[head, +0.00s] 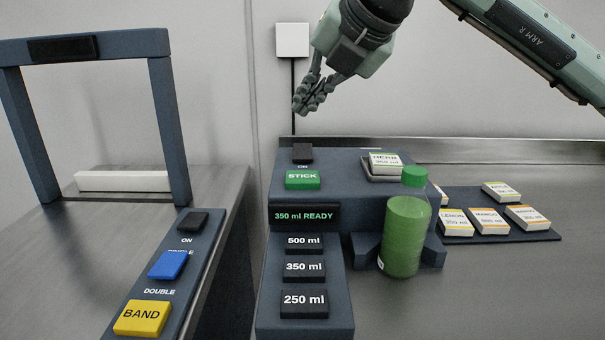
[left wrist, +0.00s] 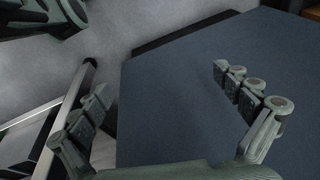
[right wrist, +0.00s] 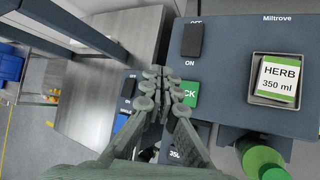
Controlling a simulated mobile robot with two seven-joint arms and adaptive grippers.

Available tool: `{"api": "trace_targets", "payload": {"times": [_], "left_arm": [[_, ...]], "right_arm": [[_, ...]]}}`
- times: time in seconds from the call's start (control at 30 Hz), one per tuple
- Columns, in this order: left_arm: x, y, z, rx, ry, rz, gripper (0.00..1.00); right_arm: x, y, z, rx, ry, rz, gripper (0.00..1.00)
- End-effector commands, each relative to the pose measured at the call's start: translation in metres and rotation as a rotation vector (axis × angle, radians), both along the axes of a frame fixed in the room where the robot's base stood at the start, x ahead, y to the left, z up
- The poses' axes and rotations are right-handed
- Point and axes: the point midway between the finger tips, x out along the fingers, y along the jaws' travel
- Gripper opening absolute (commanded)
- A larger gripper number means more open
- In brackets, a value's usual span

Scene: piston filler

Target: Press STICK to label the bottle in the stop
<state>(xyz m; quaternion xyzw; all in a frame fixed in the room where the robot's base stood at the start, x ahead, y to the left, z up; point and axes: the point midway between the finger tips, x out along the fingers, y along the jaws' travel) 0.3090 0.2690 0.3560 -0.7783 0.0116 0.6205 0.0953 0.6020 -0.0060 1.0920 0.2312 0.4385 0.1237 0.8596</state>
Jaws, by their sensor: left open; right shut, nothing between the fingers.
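The green STICK button (head: 302,179) is on the labeller's blue-grey top, and it also shows in the right wrist view (right wrist: 190,93), partly covered by my fingers. My right gripper (head: 306,104) is shut and empty, above the labeller and apart from the button. It also shows in the right wrist view (right wrist: 158,82). The green bottle (head: 405,235) stands upright in the stop (head: 434,250) at the labeller's front. A HERB 350 ml label stack (head: 386,163) sits in the labeller's tray. The display (head: 304,216) reads 350 ml READY. My left gripper (left wrist: 165,115) is open and empty.
The 500, 350 and 250 ml buttons (head: 303,268) lie below the display. A dark mat (head: 485,238) at right holds several label stacks. At left are a blue-grey arch (head: 168,120) and a panel with a yellow BAND button (head: 143,318). The right bench front is clear.

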Motion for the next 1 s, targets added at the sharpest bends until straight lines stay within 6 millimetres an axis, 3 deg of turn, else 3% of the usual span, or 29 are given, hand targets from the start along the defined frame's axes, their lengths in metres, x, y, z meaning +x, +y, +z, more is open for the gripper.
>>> {"api": "trace_targets", "payload": {"times": [0.3,0.43,0.7,1.0], "left_arm": [[-0.001,0.002,0.0,0.002,0.011,0.008,1.0],[0.011,0.002,0.023,-0.005,-0.019,0.019,1.0],[0.016,0.001,0.043,0.004,-0.028,0.018,1.0],[0.019,0.002,0.085,0.026,-0.051,0.016,1.0]], "right_arm": [[0.0,0.0,-0.01,0.001,0.002,0.002,0.0],[-0.001,0.001,-0.024,-0.001,0.004,0.003,0.0],[-0.001,0.0,-0.065,0.001,0.004,0.002,0.0],[0.0,0.001,-0.082,0.002,0.001,0.004,0.0]]}}
